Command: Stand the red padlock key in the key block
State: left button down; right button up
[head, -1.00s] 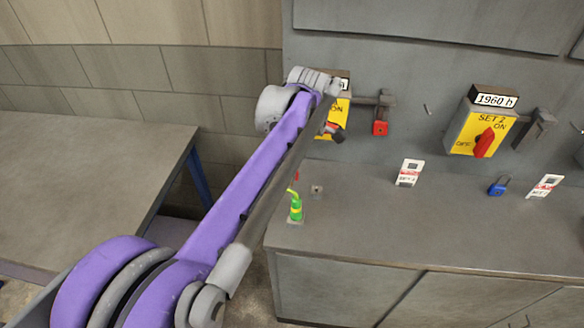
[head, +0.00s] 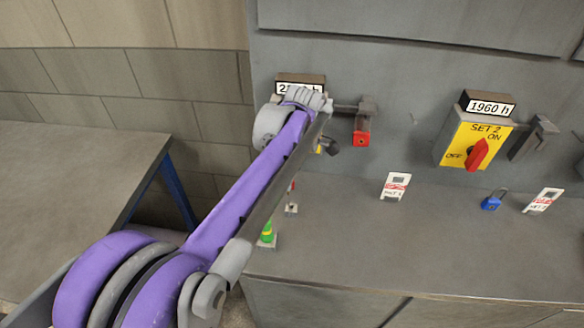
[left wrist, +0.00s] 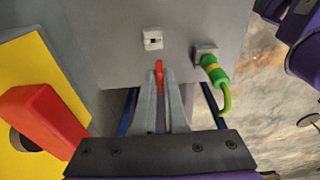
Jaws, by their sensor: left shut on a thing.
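The red padlock key (left wrist: 158,70) is clasped between the fingertips of my left gripper (left wrist: 164,88) and extends past them. In the left wrist view, the key block (left wrist: 152,40), a small pale block with a dark hole, lies just beyond the key. In the head view the key block (head: 291,209) stands on the grey ledge, with a bit of the red key (head: 293,186) just above it, apart from it. My left arm hides the left gripper there. The red padlock (head: 362,138) hangs on the bar beside the left switch. My right gripper is not in view.
A red switch handle (left wrist: 45,120) on a yellow plate is left of the gripper. A tag (head: 395,187) and blue padlock (head: 492,200) are farther right on the ledge.

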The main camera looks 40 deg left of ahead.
aim_at(293, 187)
pick_arm(q)
jog(key=f+b, duration=0.1)
jog(key=f, duration=0.1)
jog(key=w+f+b, duration=0.1)
jog(key=f, duration=0.1)
jog(key=shift+w+f, duration=0.15)
jog(key=shift+w+f+b, duration=0.1)
jog(key=shift+f+b, duration=0.25)
jog(key=shift+f, duration=0.45)
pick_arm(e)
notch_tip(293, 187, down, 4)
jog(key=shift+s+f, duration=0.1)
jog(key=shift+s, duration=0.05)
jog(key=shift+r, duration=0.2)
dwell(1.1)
pick_arm(q)
jog(key=shift+f+b, duration=0.95)
jog(key=shift+f, duration=0.9)
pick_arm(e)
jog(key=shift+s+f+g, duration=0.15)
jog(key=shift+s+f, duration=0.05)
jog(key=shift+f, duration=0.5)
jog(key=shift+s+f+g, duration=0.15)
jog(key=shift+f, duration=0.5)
pick_arm(q)
jog(key=c, duration=0.9)
grip_release()
